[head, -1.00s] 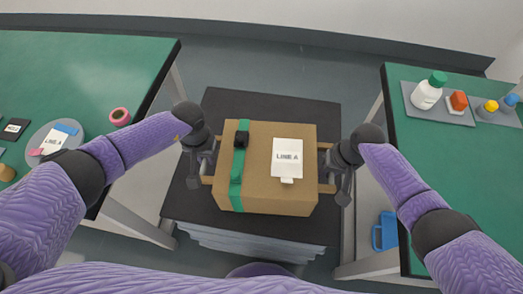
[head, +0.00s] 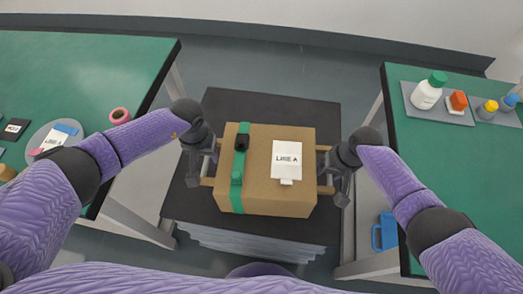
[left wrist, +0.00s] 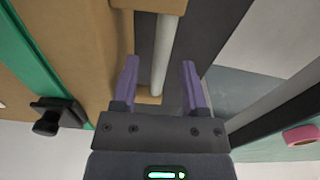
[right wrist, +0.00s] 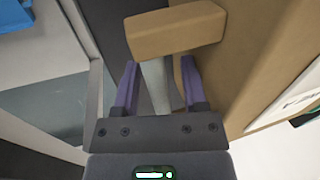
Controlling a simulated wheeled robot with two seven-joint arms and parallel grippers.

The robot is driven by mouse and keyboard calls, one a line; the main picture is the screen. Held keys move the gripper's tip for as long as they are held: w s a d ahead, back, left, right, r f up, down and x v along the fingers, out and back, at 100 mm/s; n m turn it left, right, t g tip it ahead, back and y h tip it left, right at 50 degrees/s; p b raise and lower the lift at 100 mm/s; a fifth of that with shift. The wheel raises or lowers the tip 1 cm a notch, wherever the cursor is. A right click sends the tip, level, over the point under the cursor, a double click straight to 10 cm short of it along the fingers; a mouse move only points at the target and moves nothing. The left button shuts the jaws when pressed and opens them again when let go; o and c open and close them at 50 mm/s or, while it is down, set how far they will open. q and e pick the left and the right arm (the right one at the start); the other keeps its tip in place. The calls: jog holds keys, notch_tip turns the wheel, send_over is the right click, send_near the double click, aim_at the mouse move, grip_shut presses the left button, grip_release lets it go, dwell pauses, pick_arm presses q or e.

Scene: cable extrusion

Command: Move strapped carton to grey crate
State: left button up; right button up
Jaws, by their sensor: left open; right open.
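The brown strapped carton (head: 262,180), with a green strap (head: 238,170), a black buckle and a white "LINE A" label (head: 287,158), sits on a dark platform. It has a handle on each side. My left gripper (head: 199,172) is at the left handle; in the left wrist view the handle's pale bar (left wrist: 165,50) shows between its open fingers (left wrist: 160,85). My right gripper (head: 338,178) is at the right handle; in the right wrist view the grey bar (right wrist: 155,88) shows between its open fingers (right wrist: 159,85). I see no grey crate.
The dark platform (head: 260,104) rests on a stack of pale sheets (head: 250,243). Green tables stand on the left (head: 80,70) and right (head: 460,170). The right one holds a tray with a white bottle (head: 428,92). A blue object (head: 385,232) is beside its leg.

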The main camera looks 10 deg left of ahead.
pick_arm(q)
notch_tip(320, 180, up, 6)
jog(key=shift+f, duration=0.1)
jog(key=shift+s, duration=0.1)
pick_arm(e)
jog(key=shift+r, duration=0.2)
jog(key=v, duration=1.1)
jog(key=shift+d+r, duration=0.15)
jog(key=shift+r, duration=0.15)
jog(key=shift+f, duration=0.1)
